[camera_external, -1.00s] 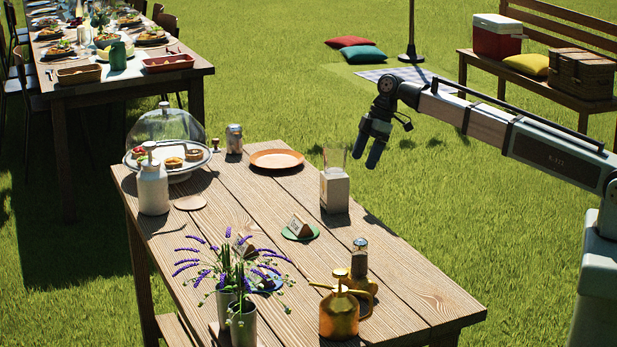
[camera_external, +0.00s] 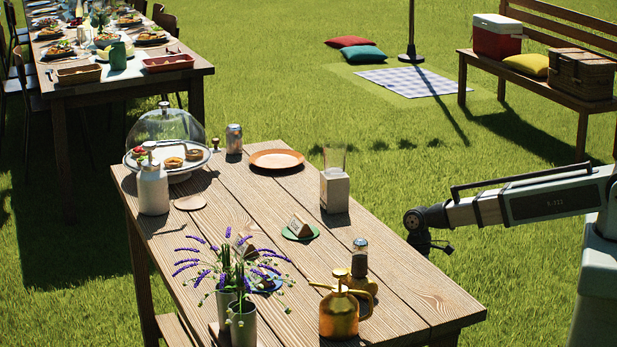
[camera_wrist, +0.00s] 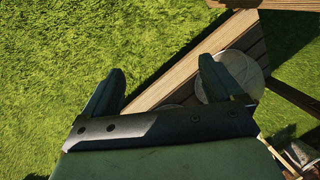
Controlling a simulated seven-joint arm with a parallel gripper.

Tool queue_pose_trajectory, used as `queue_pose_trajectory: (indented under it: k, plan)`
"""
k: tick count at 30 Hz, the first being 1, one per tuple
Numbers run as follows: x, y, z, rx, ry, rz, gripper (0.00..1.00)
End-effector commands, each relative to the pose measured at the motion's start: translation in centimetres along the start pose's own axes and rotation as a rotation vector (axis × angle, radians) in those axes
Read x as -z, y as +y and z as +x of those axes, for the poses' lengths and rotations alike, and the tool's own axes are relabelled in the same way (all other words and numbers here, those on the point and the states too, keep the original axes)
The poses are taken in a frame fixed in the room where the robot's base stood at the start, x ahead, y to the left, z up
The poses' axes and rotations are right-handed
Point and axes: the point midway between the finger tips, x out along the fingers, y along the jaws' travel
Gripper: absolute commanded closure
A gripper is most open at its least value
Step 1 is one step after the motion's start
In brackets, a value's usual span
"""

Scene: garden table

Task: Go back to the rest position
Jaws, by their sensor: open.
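My gripper (camera_wrist: 165,88) shows in the wrist view with its two fingers spread wide apart and nothing between them. It points down over the grass and the edge of some wooden furniture. In the external view my gripper (camera_external: 426,243) hangs low beside the right edge of the near wooden table (camera_external: 400,280), small and dark, with its fingers hard to make out. It holds nothing that I can see.
A bench (camera_external: 545,85) stands behind. Open grass lies between.

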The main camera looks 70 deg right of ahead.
Motion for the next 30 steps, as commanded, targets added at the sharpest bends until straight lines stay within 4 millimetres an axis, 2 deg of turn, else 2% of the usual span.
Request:
queue_pose_trajectory:
  k: [1, 6, 15, 24, 30]
  plan:
    - [-1.5, -0.8, 1.6, 0.001, -0.026, 0.018, 0.07]
    - [-5.7, -2.5, 6.3, -0.005, -0.102, 0.083, 0.07]
    - [-14.0, -5.5, 13.2, -0.033, -0.237, 0.19, 0.07]
    - [-23.0, -8.4, 18.1, -0.082, -0.366, 0.287, 0.07]
    - [-27.9, -9.8, 19.9, -0.117, -0.432, 0.334, 0.07]
